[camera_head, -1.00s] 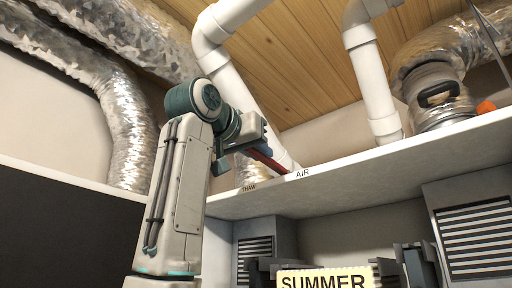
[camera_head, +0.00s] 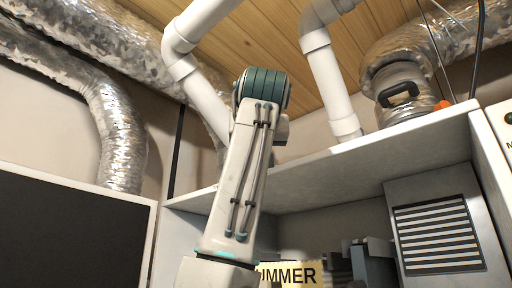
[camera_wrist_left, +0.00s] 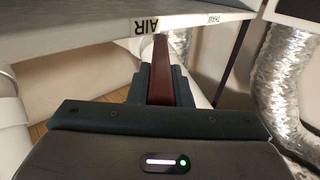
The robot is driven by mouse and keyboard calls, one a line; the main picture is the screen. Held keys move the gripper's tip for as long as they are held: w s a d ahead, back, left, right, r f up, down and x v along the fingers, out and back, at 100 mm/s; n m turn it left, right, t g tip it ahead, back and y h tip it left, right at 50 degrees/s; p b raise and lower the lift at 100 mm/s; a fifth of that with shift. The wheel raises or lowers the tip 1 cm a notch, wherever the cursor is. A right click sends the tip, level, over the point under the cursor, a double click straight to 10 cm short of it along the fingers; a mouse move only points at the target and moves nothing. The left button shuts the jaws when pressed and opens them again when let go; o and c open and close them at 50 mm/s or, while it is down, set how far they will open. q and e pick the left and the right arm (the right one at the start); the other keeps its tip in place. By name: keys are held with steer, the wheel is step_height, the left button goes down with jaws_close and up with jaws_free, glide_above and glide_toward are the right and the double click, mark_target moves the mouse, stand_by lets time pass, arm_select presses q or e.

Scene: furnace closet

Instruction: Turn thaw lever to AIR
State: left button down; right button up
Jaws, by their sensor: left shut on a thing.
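The thaw lever (camera_wrist_left: 161,55) is a dark red bar in the left wrist view. My left gripper (camera_wrist_left: 161,84) is shut around it, one dark finger on each side. The lever's far end lies just right of the upside-down AIR label (camera_wrist_left: 143,26), closer to it than to the small THAW label (camera_wrist_left: 213,19) further right. Both labels are on the shelf edge. In the head view my left arm hides the gripper, the lever and both labels.
A white shelf (camera_head: 400,140) runs behind my arm. White pipes (camera_head: 328,85) and silver ducts (camera_head: 118,130) stand around it. A partly hidden yellow sign ending in "MMER" (camera_head: 290,275) and a louvred grey unit (camera_head: 440,235) are below the shelf. A dark panel (camera_head: 70,235) is at left.

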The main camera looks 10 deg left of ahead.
steer(key=shift+d, duration=0.35)
arm_select(q)
steer(key=c, duration=1.4)
jaws_free()
steer(key=shift+w, duration=0.1)
steer(key=shift+o, duration=0.4)
steer(key=shift+d, duration=0.15)
steer(key=shift+s+f+b, duration=0.1)
steer(key=shift+s+b, duration=0.2)
steer(key=shift+s, duration=0.1)
steer(key=s+d+b, duration=0.2)
steer(key=s+b, duration=0.2)
steer(key=s, duration=0.5)
steer(key=shift+s, duration=0.3)
arm_select(e)
step_height(320, 180, down, 5)
steer(key=shift+r, duration=0.2)
